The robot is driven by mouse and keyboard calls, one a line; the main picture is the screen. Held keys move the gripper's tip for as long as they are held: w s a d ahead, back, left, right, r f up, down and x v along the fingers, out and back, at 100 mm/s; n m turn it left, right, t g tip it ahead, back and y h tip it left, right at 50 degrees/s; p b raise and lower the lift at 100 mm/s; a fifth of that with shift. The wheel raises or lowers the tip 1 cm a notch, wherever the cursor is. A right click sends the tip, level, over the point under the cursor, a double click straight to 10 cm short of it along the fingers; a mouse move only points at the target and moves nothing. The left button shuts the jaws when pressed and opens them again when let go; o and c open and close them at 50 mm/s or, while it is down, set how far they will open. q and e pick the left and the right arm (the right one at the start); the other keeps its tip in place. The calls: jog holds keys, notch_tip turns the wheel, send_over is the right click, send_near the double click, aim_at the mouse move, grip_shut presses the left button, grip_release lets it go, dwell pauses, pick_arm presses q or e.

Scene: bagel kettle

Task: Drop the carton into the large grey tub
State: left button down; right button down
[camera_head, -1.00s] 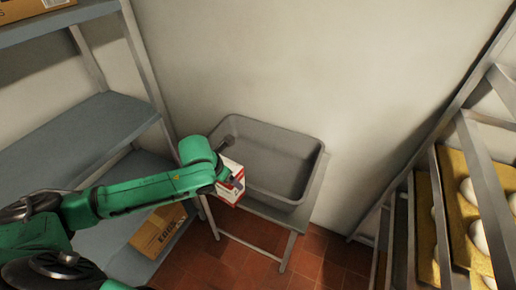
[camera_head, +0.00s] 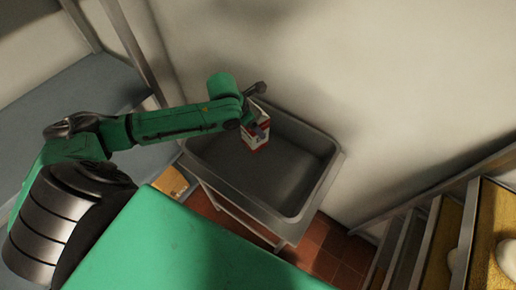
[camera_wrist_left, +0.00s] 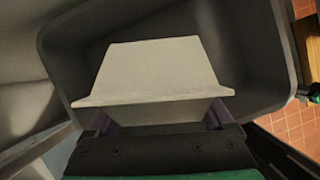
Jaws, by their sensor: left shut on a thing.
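The carton (camera_head: 257,130), white with red and blue print, is held in my left gripper (camera_head: 250,122), which is shut on it. In the head view it hangs over the back left part of the large grey tub (camera_head: 225,178). In the left wrist view the carton's pale top (camera_wrist_left: 155,72) fills the middle, with the tub's dark inside (camera_wrist_left: 245,60) around it. My left fingers (camera_wrist_left: 160,122) show partly at the carton's lower sides. The part of the tub I can see is empty. My right gripper is not in view.
The tub stands on a metal stand (camera_head: 235,215) against a pale wall. Blue-grey shelves (camera_head: 85,105) are on the left, with a cardboard box (camera_head: 171,181) low beside the stand. A rack (camera_head: 440,230) with trays stands at the right. The floor is red tile.

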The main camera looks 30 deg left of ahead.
pick_arm(q)
notch_tip(320, 180, down, 4)
jog(key=shift+w+r+b, duration=0.15)
jog(key=shift+r+b, duration=0.1)
jog(key=shift+b, duration=0.4)
jog(key=shift+w+f, duration=0.2)
jog(key=shift+f, duration=0.1)
jog(key=shift+s+r, duration=0.1)
jog(key=shift+r, duration=0.05)
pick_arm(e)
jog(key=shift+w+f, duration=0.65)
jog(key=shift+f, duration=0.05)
pick_arm(q)
grip_release()
jog(key=shift+s, duration=0.3)
jog(key=shift+a+r, duration=0.1)
jog(key=shift+r, duration=0.2)
jog(key=b+v, duration=0.1)
jog(key=v, duration=1.3)
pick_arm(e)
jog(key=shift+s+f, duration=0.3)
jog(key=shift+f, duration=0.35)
